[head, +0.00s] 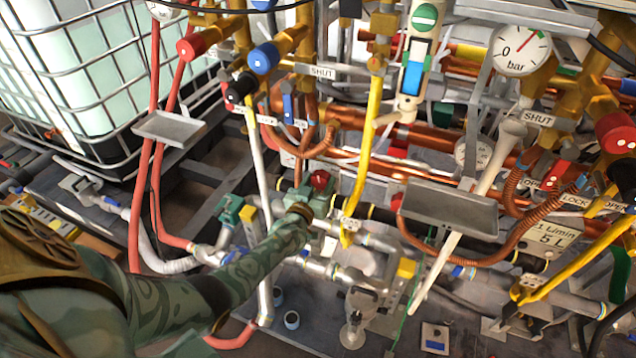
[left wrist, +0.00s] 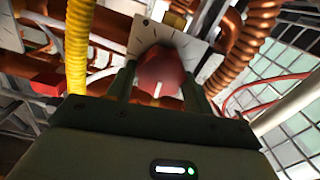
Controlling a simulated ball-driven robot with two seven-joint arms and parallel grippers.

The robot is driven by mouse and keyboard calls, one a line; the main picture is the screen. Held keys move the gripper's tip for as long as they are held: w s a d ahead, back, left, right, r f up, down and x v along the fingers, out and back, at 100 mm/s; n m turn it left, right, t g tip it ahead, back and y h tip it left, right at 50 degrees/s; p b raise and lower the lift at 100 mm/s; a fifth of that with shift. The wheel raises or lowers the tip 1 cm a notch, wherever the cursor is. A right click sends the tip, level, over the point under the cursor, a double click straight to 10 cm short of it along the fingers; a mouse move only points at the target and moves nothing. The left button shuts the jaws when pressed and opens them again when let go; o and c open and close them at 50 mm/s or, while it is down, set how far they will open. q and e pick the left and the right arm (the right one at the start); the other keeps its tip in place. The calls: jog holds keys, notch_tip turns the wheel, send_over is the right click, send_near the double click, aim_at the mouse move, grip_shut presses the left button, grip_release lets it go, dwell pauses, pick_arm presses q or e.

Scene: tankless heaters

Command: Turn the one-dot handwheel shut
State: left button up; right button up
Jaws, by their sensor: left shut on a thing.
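My left gripper (head: 312,192) reaches in from the lower left to a small red knob (head: 320,180) low in the middle of the pipework. In the left wrist view its two fingers (left wrist: 158,82) stand on either side of this red knob (left wrist: 160,70). The knob has a white mark and sits before a pale plate with dark ticks. A red handwheel (head: 190,47) with a pale mark is at the upper left, apart from the gripper. Another red handwheel (head: 616,134) with pale dots is at the right edge. I cannot tell which has one dot. My right gripper is out of view.
A blue handwheel (head: 264,58) is beside the upper-left red one. SHUT labels (head: 322,72) hang on the pipes. Grey trays (head: 449,207) jut out. A yellow pipe (head: 366,140), red hoses and copper coils crowd the space. A caged tank (head: 85,75) stands at left.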

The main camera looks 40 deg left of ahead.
pick_arm(q)
jog(key=shift+d+f+m, duration=0.1)
jog(key=shift+f+m, duration=0.1)
jog(key=shift+m, duration=0.4)
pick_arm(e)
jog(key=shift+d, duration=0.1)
pick_arm(q)
jog(key=o, duration=0.7)
jog(key=shift+r, duration=0.1)
jog(key=shift+s+r, duration=0.1)
jog(key=shift+s, duration=0.2)
jog(key=p+v, duration=0.6)
jog(key=v, duration=0.9)
jog(key=shift+s+d, duration=0.25)
jog(key=shift+s, duration=0.1)
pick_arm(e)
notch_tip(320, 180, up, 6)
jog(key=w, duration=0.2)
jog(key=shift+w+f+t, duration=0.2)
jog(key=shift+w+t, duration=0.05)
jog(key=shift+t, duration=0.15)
